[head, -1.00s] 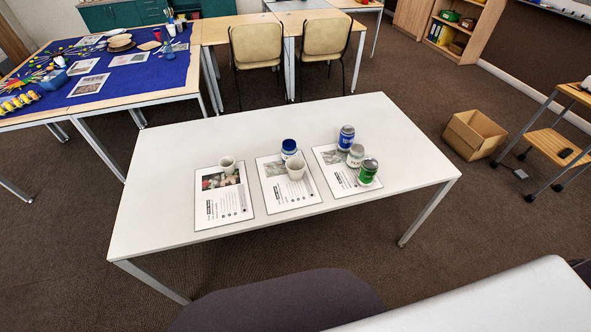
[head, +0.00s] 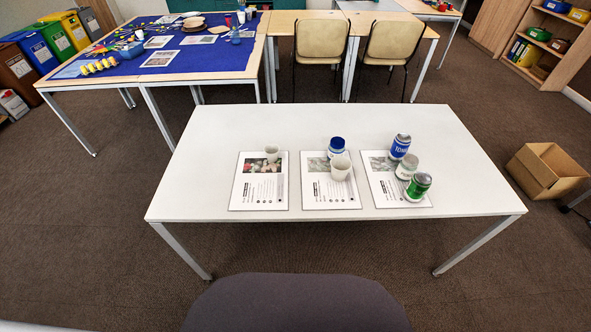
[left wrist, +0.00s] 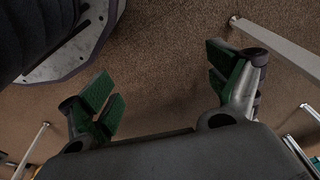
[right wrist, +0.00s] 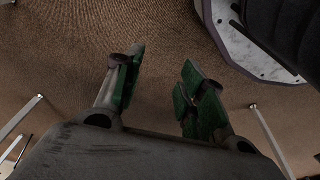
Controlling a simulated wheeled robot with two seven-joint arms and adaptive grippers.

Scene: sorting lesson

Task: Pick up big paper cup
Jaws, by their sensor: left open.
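A larger white paper cup (head: 340,167) stands upright on the middle printed sheet (head: 330,198), in front of a blue-and-white container (head: 336,146). A smaller white cup (head: 272,153) stands on the left sheet (head: 258,192). On the right sheet (head: 384,187) are a blue can (head: 400,147), a pale cup or tub (head: 407,167) and a green can (head: 417,187). My left gripper (left wrist: 165,85) is open and empty over carpet in the left wrist view. My right gripper (right wrist: 163,65) is also apart and empty over carpet. Neither gripper shows in the head view.
The white table (head: 220,130) is bare around the sheets. A cardboard box (head: 545,172) is on the floor at right. Behind are a blue-covered table (head: 190,62) and two beige chairs (head: 320,40); colored bins (head: 35,50) stand far left.

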